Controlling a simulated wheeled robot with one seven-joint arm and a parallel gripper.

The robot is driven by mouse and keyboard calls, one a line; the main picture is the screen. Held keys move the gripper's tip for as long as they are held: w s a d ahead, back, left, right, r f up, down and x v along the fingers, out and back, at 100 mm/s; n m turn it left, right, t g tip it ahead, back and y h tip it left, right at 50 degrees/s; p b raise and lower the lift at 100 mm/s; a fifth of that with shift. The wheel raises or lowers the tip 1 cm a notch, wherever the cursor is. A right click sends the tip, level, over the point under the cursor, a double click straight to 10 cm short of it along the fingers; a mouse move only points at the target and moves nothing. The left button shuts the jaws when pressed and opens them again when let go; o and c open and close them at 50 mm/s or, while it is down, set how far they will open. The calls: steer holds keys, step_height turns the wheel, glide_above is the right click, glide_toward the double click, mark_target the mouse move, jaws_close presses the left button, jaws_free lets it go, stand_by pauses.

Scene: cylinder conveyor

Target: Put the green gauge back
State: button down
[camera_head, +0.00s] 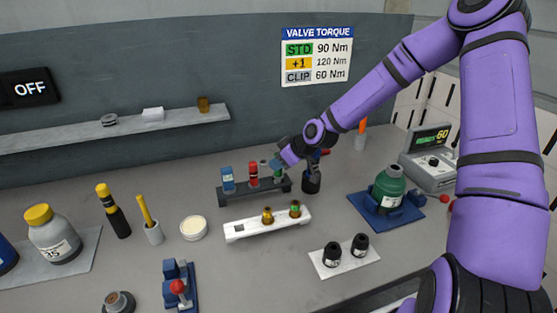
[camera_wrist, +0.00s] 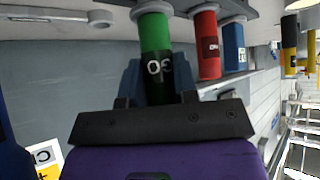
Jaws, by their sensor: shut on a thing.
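The green gauge (camera_wrist: 155,40) is a green and black cylinder with white markings. My gripper (camera_wrist: 160,88) is shut on its dark part, with a blue finger on each side. In the head view, my gripper (camera_head: 279,164) is at the right part of the dark rack (camera_head: 222,200), and the green gauge (camera_head: 279,174) is partly hidden under it. The gauge's green end meets a grey ring at the rack in the wrist view; how deep it sits cannot be told. The red gauge (camera_head: 253,175) and the blue gauge (camera_head: 228,180) stand upright in the rack beside it.
A white holder (camera_head: 237,231) with two small amber pieces lies in front of the rack. A dark cylinder (camera_head: 311,182) stands close on the right. A green bottle (camera_head: 388,188) sits in a blue base farther right. Two black jars (camera_head: 332,254) stand near the front.

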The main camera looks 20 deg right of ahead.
steer(key=shift+f, duration=0.7)
steer(key=c, duration=0.8)
jaws_free()
steer(key=shift+f, duration=0.1)
steer(key=shift+r, duration=3.05)
